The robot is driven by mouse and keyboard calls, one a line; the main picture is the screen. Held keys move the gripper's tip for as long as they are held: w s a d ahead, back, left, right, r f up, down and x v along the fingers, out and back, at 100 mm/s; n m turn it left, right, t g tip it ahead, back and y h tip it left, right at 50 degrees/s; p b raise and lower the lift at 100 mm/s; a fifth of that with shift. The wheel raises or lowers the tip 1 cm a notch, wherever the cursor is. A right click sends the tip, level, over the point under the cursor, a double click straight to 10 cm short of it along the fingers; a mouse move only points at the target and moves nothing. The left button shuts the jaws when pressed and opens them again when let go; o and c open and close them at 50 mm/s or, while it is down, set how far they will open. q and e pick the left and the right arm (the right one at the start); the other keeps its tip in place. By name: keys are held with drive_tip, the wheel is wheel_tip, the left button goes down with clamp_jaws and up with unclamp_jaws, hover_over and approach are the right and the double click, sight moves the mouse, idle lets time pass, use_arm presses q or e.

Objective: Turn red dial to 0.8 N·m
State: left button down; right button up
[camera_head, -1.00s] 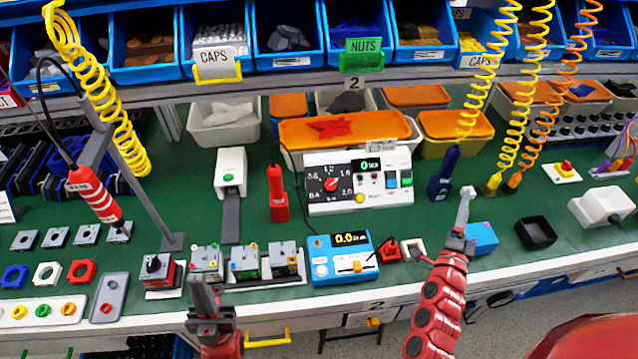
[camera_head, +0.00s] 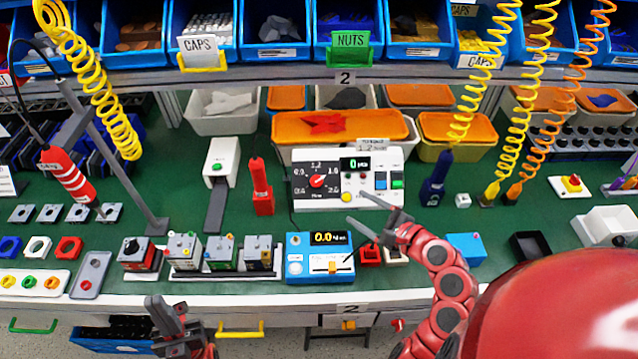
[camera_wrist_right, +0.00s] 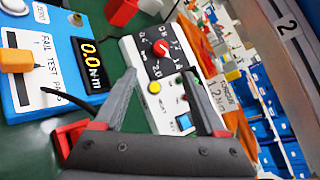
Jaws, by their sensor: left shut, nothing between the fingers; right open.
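The red dial (camera_head: 317,181) sits on the left part of the white control box (camera_head: 343,197), ringed by small number marks. It also shows in the right wrist view (camera_wrist_right: 160,48); its exact setting is too small to read. The box has a dark display with green characters (camera_head: 355,164). My right gripper (camera_head: 360,208) is open and empty, just in front of the box's lower front edge and to the right of the dial. In the right wrist view its fingers (camera_wrist_right: 160,78) spread apart below the dial, not touching it. My left gripper (camera_head: 152,300) is shut and empty at the table's front edge.
A blue meter (camera_head: 318,268) reading 0.0 stands in front of the box. A red bottle-like tool (camera_head: 261,186) stands left of the box, a dark blue one (camera_head: 434,180) to its right. An orange-lidded bin (camera_head: 380,126) is behind. Small blocks lie right of the meter.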

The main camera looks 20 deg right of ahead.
sight(318, 182)
drive_tip(key=p+x, duration=0.2)
drive_tip(key=x, duration=1.3)
drive_tip(key=shift+w, duration=0.3)
clamp_jaws()
